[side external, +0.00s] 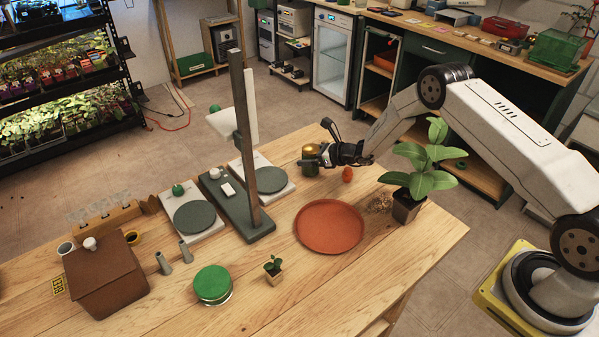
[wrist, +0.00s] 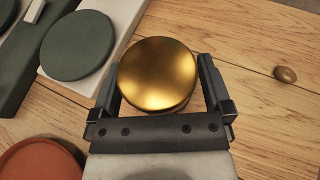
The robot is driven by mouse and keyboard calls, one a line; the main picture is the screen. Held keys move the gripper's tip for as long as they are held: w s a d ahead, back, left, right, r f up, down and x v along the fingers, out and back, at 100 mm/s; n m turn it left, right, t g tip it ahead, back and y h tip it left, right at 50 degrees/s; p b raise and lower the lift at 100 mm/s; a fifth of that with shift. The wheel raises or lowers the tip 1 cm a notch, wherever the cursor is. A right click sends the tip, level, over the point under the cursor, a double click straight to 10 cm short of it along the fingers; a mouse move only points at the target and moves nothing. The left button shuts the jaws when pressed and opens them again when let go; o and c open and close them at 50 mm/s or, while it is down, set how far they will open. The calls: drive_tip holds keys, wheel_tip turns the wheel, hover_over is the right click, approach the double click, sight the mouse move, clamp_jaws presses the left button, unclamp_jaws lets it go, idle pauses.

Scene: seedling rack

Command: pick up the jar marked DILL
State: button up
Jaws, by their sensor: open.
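A jar with a gold lid (side external: 311,149) stands on the wooden table near the back edge; its lid fills the middle of the wrist view (wrist: 157,75). I see no readable DILL mark on it. My gripper (side external: 322,157) is open, with one finger on each side of this jar; in the wrist view the fingers (wrist: 158,66) flank the lid. I cannot tell whether either finger touches it. The jar's lower body is partly hidden. Another jar with a green lid (side external: 213,283) stands at the table's front, its label not readable.
A terracotta saucer (side external: 330,226) and a potted plant (side external: 405,208) stand near my arm. A tall post on a dark base (side external: 246,228) and pale scales with round green plates (side external: 195,217) are left of the jar. A small brown rounded object (wrist: 285,74) lies to the right.

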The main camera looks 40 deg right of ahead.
idle(0.3)
drive_tip(key=c, duration=1.2)
drive_tip(key=shift+o, duration=0.2)
drive_tip(key=shift+r, duration=0.15)
drive_tip(key=shift+r, duration=0.75)
drive_tip(key=s+a+r, duration=0.1)
drive_tip(key=s+r, duration=1)
drive_tip(key=s, duration=0.3)
drive_tip(key=shift+r, duration=0.15)
